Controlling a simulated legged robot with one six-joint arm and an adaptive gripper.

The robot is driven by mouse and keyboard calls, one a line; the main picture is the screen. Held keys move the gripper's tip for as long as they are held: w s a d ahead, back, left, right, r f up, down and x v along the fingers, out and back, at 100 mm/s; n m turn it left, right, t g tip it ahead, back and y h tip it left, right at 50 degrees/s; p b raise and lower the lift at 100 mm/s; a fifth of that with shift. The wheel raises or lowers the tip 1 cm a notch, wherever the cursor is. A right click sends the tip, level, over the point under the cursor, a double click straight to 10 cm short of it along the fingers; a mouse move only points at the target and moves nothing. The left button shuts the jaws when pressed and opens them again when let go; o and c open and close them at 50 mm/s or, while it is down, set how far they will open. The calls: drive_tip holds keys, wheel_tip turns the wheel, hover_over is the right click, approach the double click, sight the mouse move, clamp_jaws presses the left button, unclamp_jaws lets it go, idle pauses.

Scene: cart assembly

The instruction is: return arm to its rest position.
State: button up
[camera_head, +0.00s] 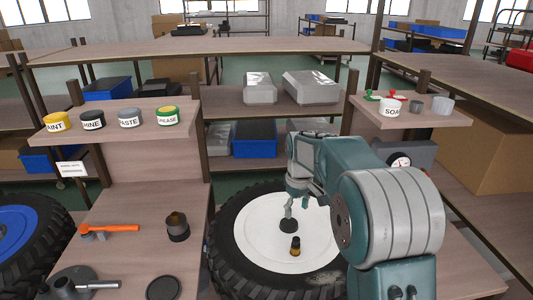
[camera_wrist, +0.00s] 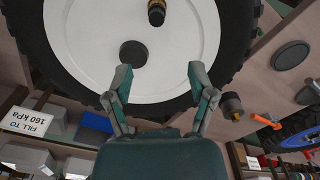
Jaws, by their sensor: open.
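My arm (camera_head: 375,215) reaches forward over the wheel from the right in the head view. My gripper (camera_wrist: 160,85) is open in the wrist view, with its two fingers apart and nothing between them. The wheel has a black tyre (camera_head: 228,268) and a white hub face (camera_head: 262,232), lying flat. A dark round piece (camera_wrist: 133,53) at the hub's middle lies beyond the fingertips. A small black and amber fitting (camera_head: 295,246) stands on the hub face, and it also shows in the wrist view (camera_wrist: 156,12).
A shelf (camera_head: 140,112) at left holds several labelled tins. A shelf (camera_head: 430,118) at right holds a soap tin (camera_head: 391,107). An orange-handled tool (camera_head: 110,228) and a dark brass-topped fitting (camera_head: 177,228) lie on the left bench. A blue-rimmed wheel (camera_head: 22,235) is at far left.

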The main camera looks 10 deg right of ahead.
drive_tip(key=s+r+m+t, duration=0.3)
drive_tip(key=s+r, duration=0.7)
drive_tip(key=s, duration=0.5)
drive_tip(key=s+f+m+t, duration=0.1)
drive_tip(key=s+m+t, duration=0.1)
drive_tip(key=s, duration=1.4)
drive_tip(key=shift+s+d+f+m+t, duration=0.15)
drive_tip(key=shift+d+f+m+t, duration=0.15)
drive_tip(key=shift+m, duration=0.4)
